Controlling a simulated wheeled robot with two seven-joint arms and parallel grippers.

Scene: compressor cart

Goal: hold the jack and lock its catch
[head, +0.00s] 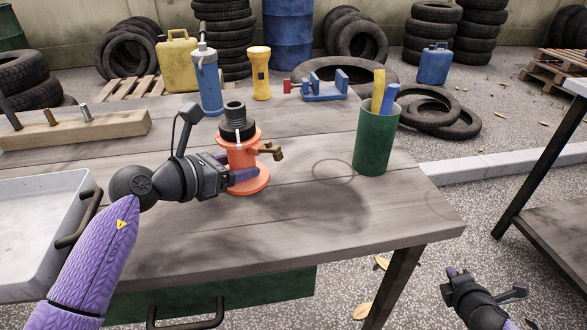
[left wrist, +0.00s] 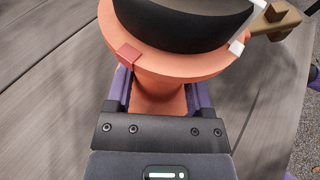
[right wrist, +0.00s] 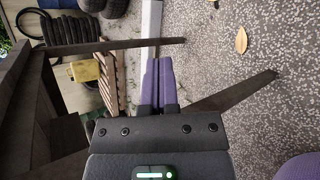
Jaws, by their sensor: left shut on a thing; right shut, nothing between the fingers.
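The orange jack (head: 244,158) stands upright on the workbench, with a round base, a black collar and a grey threaded top. A brass-coloured catch (head: 272,151) sticks out from its right side and also shows in the left wrist view (left wrist: 278,24). My left gripper (head: 243,177) is shut on the jack's body below the upper rim, one finger on each side in the left wrist view (left wrist: 160,98). A red tab and white marks sit on that rim. My right gripper (head: 456,272) is shut and empty, off the bench's right side and low; its fingers touch in the right wrist view (right wrist: 159,80).
A green cup (head: 374,142) with blue and yellow items stands right of the jack. A blue bottle (head: 207,82), yellow flashlight (head: 260,75) and blue vise (head: 325,88) stand behind. A wooden block (head: 70,130) and white tray (head: 35,215) are at left. The bench's front right is clear.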

